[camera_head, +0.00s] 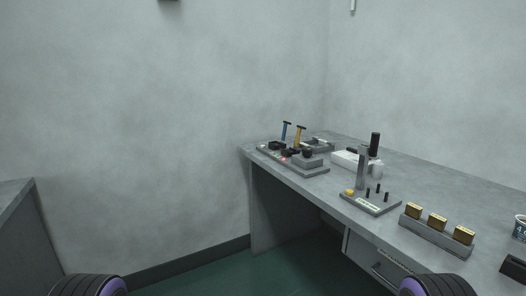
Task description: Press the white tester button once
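A grey control panel (312,170) lies at the far left end of the grey bench, with small red and pale spots along its front edge. A white button cannot be told for certain at this size. A white rounded device (346,158) sits behind a dark-handled upright post (362,168). Neither of my grippers is in view; only dark rounded parts of my arms show at the bottom corners.
The grey bench (440,195) runs along the right wall. A grey rack (436,238) holds brass-coloured blocks nearer me. A white cup (519,228) and a black object (513,268) are at the right edge. Another grey surface (12,192) is at left. Green floor (270,278) between them is clear.

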